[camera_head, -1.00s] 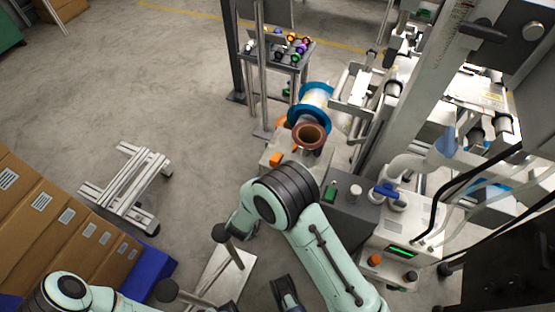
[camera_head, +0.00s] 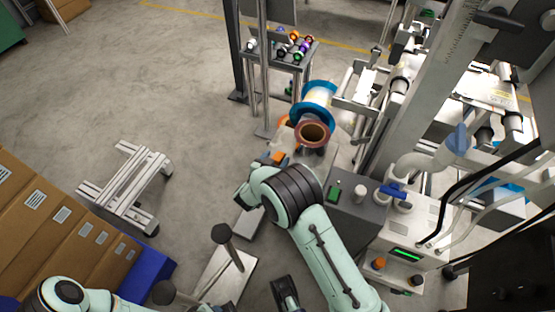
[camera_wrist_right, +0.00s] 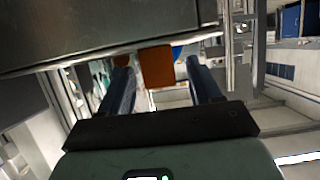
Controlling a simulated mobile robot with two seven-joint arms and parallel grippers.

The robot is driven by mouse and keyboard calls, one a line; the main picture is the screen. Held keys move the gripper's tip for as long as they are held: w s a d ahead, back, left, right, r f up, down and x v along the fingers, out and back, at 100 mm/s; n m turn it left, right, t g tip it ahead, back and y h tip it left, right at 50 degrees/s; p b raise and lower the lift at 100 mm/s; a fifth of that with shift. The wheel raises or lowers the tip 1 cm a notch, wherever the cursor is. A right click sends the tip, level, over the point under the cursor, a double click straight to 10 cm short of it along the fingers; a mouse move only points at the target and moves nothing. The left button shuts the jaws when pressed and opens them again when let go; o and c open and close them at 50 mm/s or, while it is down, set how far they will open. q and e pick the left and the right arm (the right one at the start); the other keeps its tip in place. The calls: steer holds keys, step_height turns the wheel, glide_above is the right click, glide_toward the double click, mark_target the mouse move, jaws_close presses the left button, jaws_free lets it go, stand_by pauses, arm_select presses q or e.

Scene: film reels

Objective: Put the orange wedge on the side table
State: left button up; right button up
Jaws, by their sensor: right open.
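The orange wedge (camera_head: 278,158) sits on a pale surface just in front of the brown-rimmed reel, partly hidden by my right arm. In the right wrist view the wedge (camera_wrist_right: 157,66) shows as an orange block in the gap ahead between the two dark fingers. My right gripper (camera_wrist_right: 157,75) is open, and the wedge does not look clamped. In the head view the arm hides most of this gripper. A small table (camera_head: 310,58) at the top holds several colored spools; I cannot tell if it is the side table.
A blue-flanged reel (camera_head: 318,101) and a brown-rimmed reel (camera_head: 312,132) stand beyond the wedge. A machine with rollers (camera_head: 430,190) fills the right. A metal frame (camera_head: 127,185) and cardboard boxes (camera_head: 60,235) are at left.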

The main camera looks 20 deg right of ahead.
steer(key=shift+x, duration=1.15)
steer(key=c, duration=1.1)
steer(key=shift+r, duration=0.1)
steer(key=shift+c, duration=0.2)
